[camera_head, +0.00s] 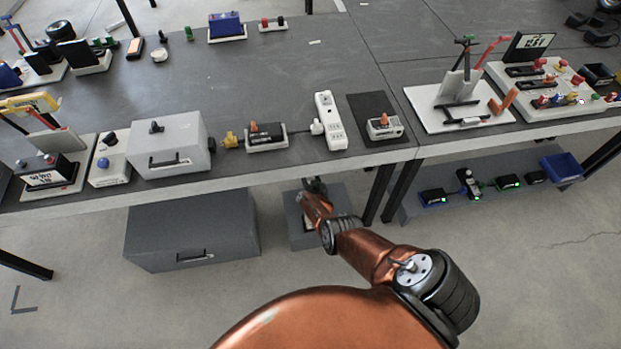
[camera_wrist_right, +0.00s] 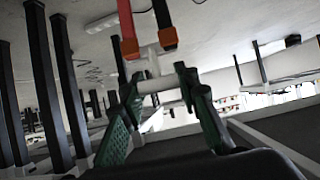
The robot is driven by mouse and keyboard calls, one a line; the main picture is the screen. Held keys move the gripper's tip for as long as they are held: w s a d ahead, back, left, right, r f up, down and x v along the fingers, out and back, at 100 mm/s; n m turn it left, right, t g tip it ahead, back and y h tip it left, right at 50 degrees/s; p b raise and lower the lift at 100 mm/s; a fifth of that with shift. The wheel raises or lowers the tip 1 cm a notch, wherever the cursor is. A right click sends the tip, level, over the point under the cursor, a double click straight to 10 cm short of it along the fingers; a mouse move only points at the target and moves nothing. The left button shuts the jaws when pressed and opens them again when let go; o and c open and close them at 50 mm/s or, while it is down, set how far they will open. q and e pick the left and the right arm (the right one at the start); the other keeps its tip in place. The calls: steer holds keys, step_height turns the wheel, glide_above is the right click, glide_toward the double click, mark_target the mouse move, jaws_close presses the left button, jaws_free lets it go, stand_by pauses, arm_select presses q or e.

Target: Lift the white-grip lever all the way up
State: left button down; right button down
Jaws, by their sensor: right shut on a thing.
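The white-grip lever shows in the right wrist view as a pale crossbar (camera_wrist_right: 157,85) on a light stem. My right gripper (camera_wrist_right: 160,82) has its green-padded fingers on either side of the crossbar and is shut on it. In the head view my right arm reaches down past the table's front edge, with the right gripper (camera_head: 315,186) just below that edge, above a grey box (camera_head: 297,232). The lever is hidden or too small to tell there. My left gripper is in neither view.
A red bar (camera_wrist_right: 127,28) and a dark bar with an orange end (camera_wrist_right: 167,38) lie close beyond the fingers in the wrist view. The table (camera_head: 270,90) carries several devices above the gripper. A large grey cabinet (camera_head: 190,230) and a table leg (camera_head: 378,195) flank the arm.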

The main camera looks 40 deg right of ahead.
steer(key=c, duration=1.8)
jaws_free()
steer(key=shift+d+r, duration=0.15)
steer(key=shift+d, duration=0.15)
steer(key=shift+c, duration=0.2)
steer(key=o, duration=0.4)
steer(key=shift+a, duration=0.2)
steer(key=shift+a, duration=0.1)
